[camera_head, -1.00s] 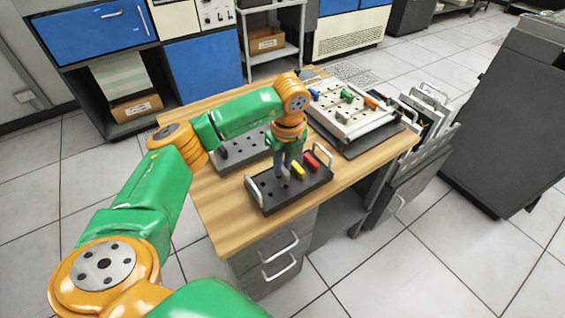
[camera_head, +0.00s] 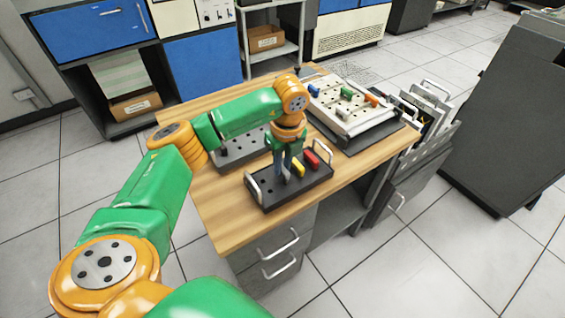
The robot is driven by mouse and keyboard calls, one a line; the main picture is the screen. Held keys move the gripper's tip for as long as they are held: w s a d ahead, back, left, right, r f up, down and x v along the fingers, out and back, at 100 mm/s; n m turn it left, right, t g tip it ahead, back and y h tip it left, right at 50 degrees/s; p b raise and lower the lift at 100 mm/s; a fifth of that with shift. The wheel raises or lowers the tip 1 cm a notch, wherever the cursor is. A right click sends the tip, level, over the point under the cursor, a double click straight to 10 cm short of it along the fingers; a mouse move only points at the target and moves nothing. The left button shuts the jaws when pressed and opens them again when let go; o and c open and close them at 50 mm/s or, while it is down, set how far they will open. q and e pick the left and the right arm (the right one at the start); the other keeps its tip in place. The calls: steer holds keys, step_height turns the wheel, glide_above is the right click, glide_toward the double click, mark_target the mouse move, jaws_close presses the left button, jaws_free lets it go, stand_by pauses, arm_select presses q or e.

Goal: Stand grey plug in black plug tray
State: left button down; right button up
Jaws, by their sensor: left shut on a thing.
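The black plug tray (camera_head: 268,202) with silver handles lies on the front part of the wooden desk. A yellow plug (camera_head: 298,169) and a red plug (camera_head: 312,159) stand in its right half. My left gripper (camera_head: 286,172) points down over the middle of the tray, just left of the yellow plug. It is shut on the grey plug (camera_head: 287,175), which is mostly hidden by the fingers. I cannot tell whether the grey plug's lower end is in a hole. My right gripper is not in view.
A white plugboard (camera_head: 350,110) with blue, green and orange plugs lies at the back right. The desk's left front (camera_head: 218,215) is bare wood. Grey panels with handles (camera_head: 430,105) stand beyond the right edge.

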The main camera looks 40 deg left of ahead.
mark_target(284, 170)
arm_select(q)
steer(key=shift+f+b, duration=0.55)
steer(key=shift+f, duration=0.25)
stand_by(0.4)
steer(key=c, duration=0.7)
jaws_free()
steer(key=shift+s+d+r+b, duration=0.1)
steer(key=shift+d+r+b, duration=0.05)
steer(key=shift+r, duration=1.05)
steer(key=shift+d+r+b, duration=0.15)
steer(key=shift+r, duration=1)
steer(key=shift+s+d+r+b, duration=0.1)
steer(key=shift+d+r+b, duration=0.05)
steer(key=shift+r, duration=1.05)
